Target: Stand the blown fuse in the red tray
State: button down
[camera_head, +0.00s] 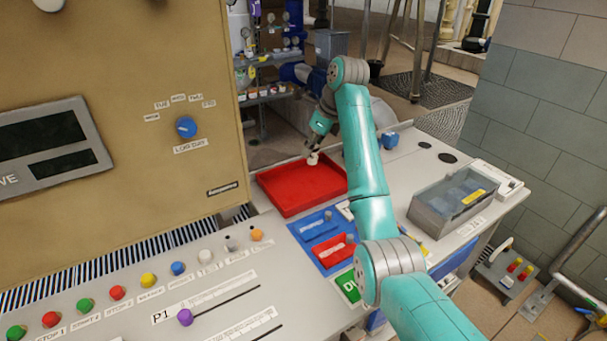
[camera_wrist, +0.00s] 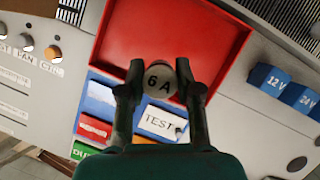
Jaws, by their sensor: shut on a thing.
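My gripper (camera_head: 313,150) is over the right part of the red tray (camera_head: 290,194), near its far right side. In the wrist view my gripper (camera_wrist: 162,85) is shut on a pale cylindrical fuse (camera_wrist: 160,74) whose dark end is marked "6 A". The fuse also shows small and whitish in the head view (camera_head: 312,159). The red tray (camera_wrist: 165,25) lies beyond the fuse in the wrist view and its visible floor is empty. I cannot tell whether the fuse touches the tray.
A blue board (camera_head: 318,230) with labelled bins and a "TEST" label (camera_wrist: 161,122) adjoins the tray. Blue blocks marked "12V" (camera_wrist: 270,80) and "24V" (camera_wrist: 302,97) stand beside it. A grey bin (camera_head: 452,200) is at right. Buttons (camera_head: 148,280) line the left panel.

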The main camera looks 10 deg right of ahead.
notch_tip(320, 180, down, 10)
jog(key=shift+r, duration=0.1)
dwell(0.4)
jog(key=c, duration=0.8)
grip_release()
